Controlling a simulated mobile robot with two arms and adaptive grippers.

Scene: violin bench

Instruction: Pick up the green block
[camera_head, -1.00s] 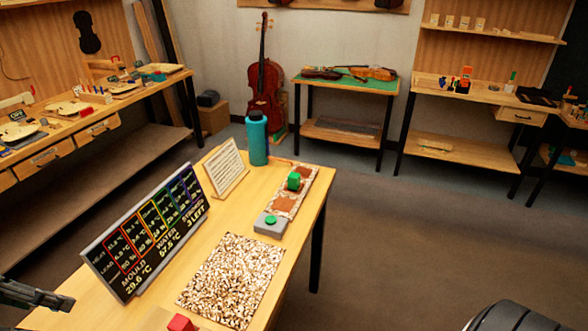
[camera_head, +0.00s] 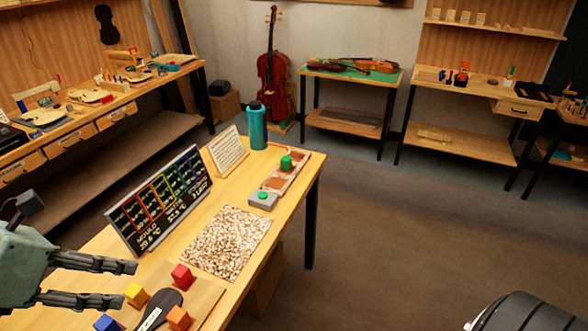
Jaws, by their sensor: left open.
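The green block (camera_head: 286,163) stands on a patterned strip (camera_head: 296,177) at the far end of the wooden table, right of the teal bottle. A green round button sits on a small grey box (camera_head: 263,199) just in front of it. My left gripper (camera_head: 136,283) comes in at the lower left, its two dark fingers apart and empty, pointing right. It is far from the green block, at the near end of the table. My right gripper is not in view; only a dark rounded shape shows at the lower right.
On the table (camera_head: 262,255) are a dark display board (camera_head: 160,200), a white card (camera_head: 228,151), a teal bottle (camera_head: 256,126) and a speckled mat (camera_head: 228,243). Near my left gripper are red (camera_head: 182,276), yellow (camera_head: 136,295), orange (camera_head: 178,318) and blue (camera_head: 107,323) blocks.

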